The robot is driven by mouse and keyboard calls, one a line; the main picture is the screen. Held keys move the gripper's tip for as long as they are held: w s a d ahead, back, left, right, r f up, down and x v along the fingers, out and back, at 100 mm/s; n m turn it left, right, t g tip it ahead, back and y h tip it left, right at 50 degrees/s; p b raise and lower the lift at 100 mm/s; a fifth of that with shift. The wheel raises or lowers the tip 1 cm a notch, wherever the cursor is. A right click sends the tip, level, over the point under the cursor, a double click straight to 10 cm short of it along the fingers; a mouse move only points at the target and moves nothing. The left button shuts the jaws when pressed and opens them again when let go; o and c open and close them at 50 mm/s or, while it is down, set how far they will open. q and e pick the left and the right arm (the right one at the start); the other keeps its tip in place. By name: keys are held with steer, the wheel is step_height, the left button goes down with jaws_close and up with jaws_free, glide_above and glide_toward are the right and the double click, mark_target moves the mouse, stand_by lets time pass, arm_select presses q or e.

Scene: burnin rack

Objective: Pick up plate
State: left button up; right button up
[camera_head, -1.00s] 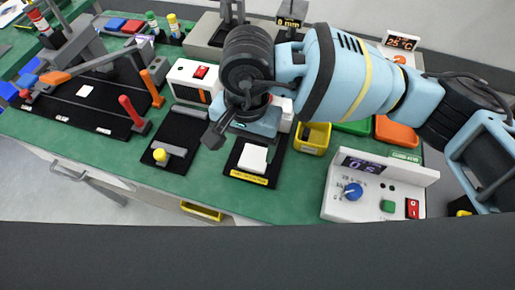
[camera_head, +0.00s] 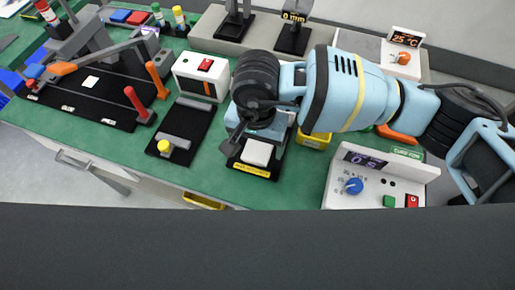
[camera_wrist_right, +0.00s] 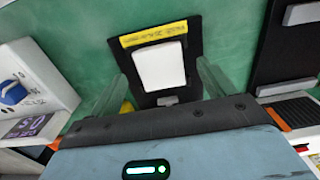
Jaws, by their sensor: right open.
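The plate (camera_head: 257,153) is a small white rounded square. It rests on a black fixture (camera_head: 262,170) with a yellow label along its front edge. In the right wrist view the plate (camera_wrist_right: 159,66) lies between and beyond the two fingers of my right gripper (camera_wrist_right: 160,88). These fingers are spread apart with nothing between their tips. In the head view my right gripper (camera_head: 237,137) hangs above and just left of the plate, and its wrist hides the back of the fixture. My left gripper is not in view.
A white control box (camera_head: 375,185) with a blue knob stands right of the fixture. A black fixture with a yellow knob (camera_head: 166,147) is to the left, and a white box with a red switch (camera_head: 201,78) is behind it. Green bench surface (camera_head: 215,170) is free between.

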steer(key=shift+f, duration=1.05)
steer(key=c, duration=1.1)
steer(key=shift+r, duration=0.5)
steer(key=shift+s+a+r+b, duration=0.15)
steer(key=shift+s+r, duration=0.15)
steer(key=shift+r, duration=0.35)
steer(key=shift+s+a+r+b, duration=0.15)
steer(key=shift+s+r, duration=0.1)
steer(key=shift+r, duration=0.35)
steer(key=shift+s+a+r+b, duration=0.25)
steer(key=shift+s+a, duration=0.45)
steer(key=shift+s, duration=1.65)
steer(key=shift+s+a+r+b, duration=0.25)
steer(key=shift+s+a, duration=0.5)
steer(key=shift+s, duration=1.65)
steer(key=shift+s+a+r+b, duration=0.25)
steer(key=shift+s+a, duration=0.45)
steer(key=shift+s, duration=1.65)
